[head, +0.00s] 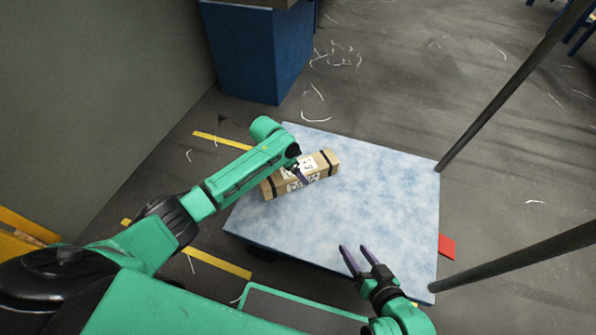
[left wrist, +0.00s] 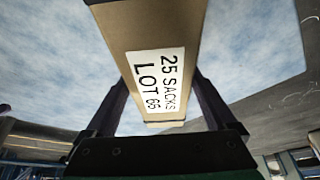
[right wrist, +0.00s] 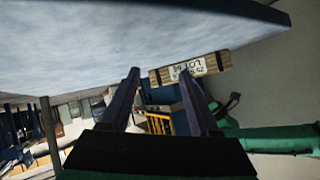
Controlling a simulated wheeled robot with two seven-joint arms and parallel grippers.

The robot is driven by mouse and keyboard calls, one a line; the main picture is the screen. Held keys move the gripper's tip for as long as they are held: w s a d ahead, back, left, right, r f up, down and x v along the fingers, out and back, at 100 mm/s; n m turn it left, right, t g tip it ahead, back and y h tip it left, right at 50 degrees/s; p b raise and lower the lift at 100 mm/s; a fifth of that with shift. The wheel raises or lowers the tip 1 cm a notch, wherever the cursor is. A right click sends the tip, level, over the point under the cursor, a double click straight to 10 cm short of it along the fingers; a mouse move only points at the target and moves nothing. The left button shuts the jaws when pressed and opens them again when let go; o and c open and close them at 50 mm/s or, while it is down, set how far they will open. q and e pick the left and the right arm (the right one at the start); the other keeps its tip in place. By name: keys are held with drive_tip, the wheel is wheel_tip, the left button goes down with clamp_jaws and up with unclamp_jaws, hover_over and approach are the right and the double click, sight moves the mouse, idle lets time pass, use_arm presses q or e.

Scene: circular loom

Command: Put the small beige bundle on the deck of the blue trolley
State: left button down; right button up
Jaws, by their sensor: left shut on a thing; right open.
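The small beige bundle (head: 328,161) is a long block with black bands and white labels. It lies over the left part of the pale blue-white deck of the blue trolley (head: 370,205). My left gripper (head: 301,178) is shut on the bundle's middle from above. In the left wrist view the bundle (left wrist: 150,30) shows between the two fingers, its label reading "25 SACKS LOT 66". The bundle also shows in the right wrist view (right wrist: 190,68), close against the deck; I cannot tell if it touches. My right gripper (head: 352,262) is open and empty over the deck's near edge.
A dark blue bin (head: 245,55) stands on the floor beyond the deck. Dark posts (head: 510,75) rise at the right. A red piece (head: 447,247) shows at the deck's right edge. The right and middle of the deck are clear.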

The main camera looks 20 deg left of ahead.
use_arm(q)
unclamp_jaws()
use_arm(e)
drive_tip(key=shift+r, duration=0.1)
use_arm(q)
drive_tip(key=shift+r, duration=0.1)
